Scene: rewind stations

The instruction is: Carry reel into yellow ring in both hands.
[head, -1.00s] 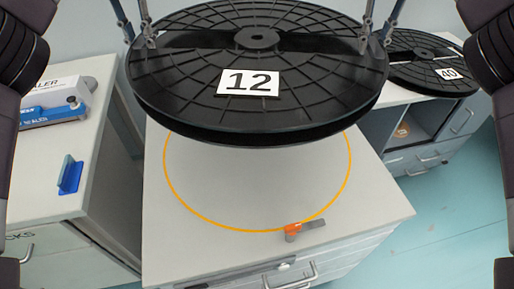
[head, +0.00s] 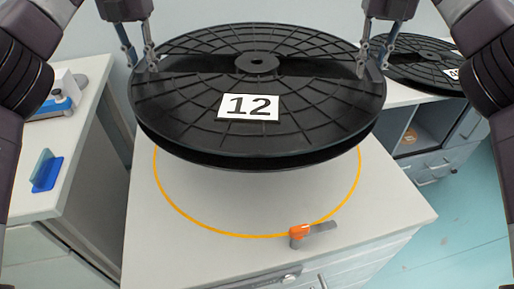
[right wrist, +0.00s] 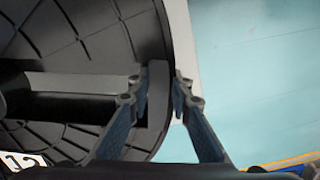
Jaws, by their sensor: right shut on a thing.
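A large black reel (head: 310,125) labelled 12 hangs level above the grey cabinet top (head: 410,210). The yellow ring (head: 250,237) is marked on that top under the reel; its front arc shows and its back is hidden. My left gripper (head: 146,62) is on the reel's left rim, with its fingers on either side. My right gripper (head: 374,64) is shut on the right rim. In the right wrist view, its fingers (right wrist: 160,95) pinch the edge of the reel (right wrist: 70,55).
An orange-and-grey handle-like piece (head: 300,232) lies across the ring's front right. Another reel (head: 415,62) rests on a side counter at right. At left, a cabinet (head: 85,125) bears a blue holder (head: 46,172) and a boxed device (head: 62,90). Open floor lies at right.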

